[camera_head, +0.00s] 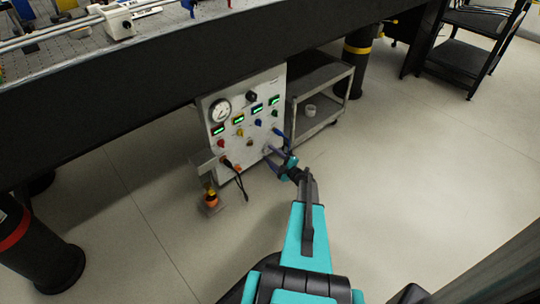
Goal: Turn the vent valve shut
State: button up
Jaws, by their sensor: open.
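A light grey control panel (230,160) stands on the floor under the bench, with a gauge, lit green displays and small coloured knobs. My gripper (272,149) is at the panel's lower right side, with its blue fingers spread apart. A small pale fitting shows between the fingers, close to the panel face; I cannot tell whether they touch it, or whether it is the vent valve. A fitting with orange and yellow parts (211,198) stands low at the panel's left side. No valve handle's position can be read at this size.
The thick dark edge of the optical bench (120,105) runs above the panel. A grey cart (318,85) stands right behind the panel, with a white ring-shaped item (311,110) on it. Dark cables hang from the panel front.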

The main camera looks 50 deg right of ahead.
jog(key=s+a+p, duration=0.1)
jog(key=s+p, duration=0.2)
jog(key=s, duration=1)
jog(key=w+a+r+m+g+h+p, duration=0.4)
jog(key=w+a+m+g+p, duration=0.45)
jog(key=a+p, duration=0.3)
jog(key=s+a+r+m+g+y+p, duration=0.1)
jog(key=s+a+g+p, duration=0.15)
jog(key=a, duration=0.55)
jog(key=s+a+r+m+g+p, duration=0.1)
jog(key=s+a+g+p, duration=0.2)
jog(key=a, duration=0.6)
jog(key=s+a+r+g+y+p, duration=0.1)
jog(key=s+a+r+g+p, duration=0.2)
jog(key=s+a+r, duration=0.2)
jog(key=s+a+r+g+y+p, duration=0.1)
jog(key=s+a+r+g+p, duration=0.2)
jog(key=s+a, duration=0.8)
jog(key=s+a+r+m+g+y+p, duration=0.1)
jog(key=s+a+r+g+y+p, duration=0.1)
jog(key=s+a+r, duration=0.4)
jog(key=s+a+g+p, duration=0.1)
jog(key=s+a, duration=0.1)
jog(key=a, duration=0.2)
jog(key=shift+r+p, duration=0.3)
jog(key=shift+r, duration=0.05)
